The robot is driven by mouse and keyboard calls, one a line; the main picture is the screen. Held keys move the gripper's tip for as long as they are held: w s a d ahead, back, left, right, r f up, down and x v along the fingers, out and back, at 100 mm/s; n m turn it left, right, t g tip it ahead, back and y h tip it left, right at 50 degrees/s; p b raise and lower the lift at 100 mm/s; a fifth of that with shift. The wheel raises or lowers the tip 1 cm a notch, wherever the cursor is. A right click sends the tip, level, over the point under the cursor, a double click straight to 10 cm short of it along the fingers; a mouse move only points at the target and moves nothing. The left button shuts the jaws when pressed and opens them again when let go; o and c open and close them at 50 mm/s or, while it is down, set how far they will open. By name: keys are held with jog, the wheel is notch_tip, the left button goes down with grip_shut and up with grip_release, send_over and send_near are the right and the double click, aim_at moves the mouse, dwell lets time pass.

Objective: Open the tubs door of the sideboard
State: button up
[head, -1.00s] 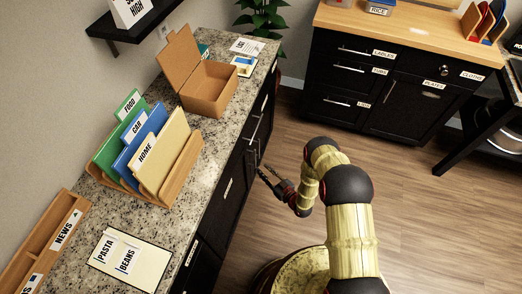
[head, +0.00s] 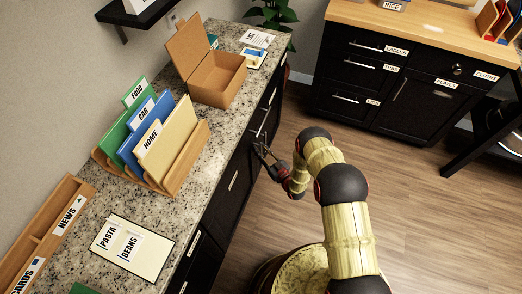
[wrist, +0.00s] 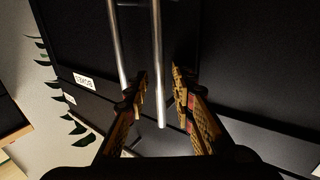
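The sideboard is the black cabinet under the granite top (head: 195,150). Its doors face right in the head view, with upright bar handles (head: 265,119) near my gripper (head: 262,152). In the wrist view two parallel metal bar handles run down a dark door front. The right bar (wrist: 158,50) passes between the fingers of my gripper (wrist: 160,88), which is open. The left bar (wrist: 117,45) ends close to the left fingertip. I cannot tell whether any finger touches a bar. No tubs label is readable; a small white label (wrist: 84,81) shows upside down. The doors look shut.
On the granite top stand a file rack (head: 190,160), an open cardboard box (head: 222,82) and a wooden tray (head: 45,235). A second black cabinet (head: 350,75) with a wooden top stands at the back. The wooden floor (head: 420,210) on the right is clear.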

grip_shut()
dwell(0.9)
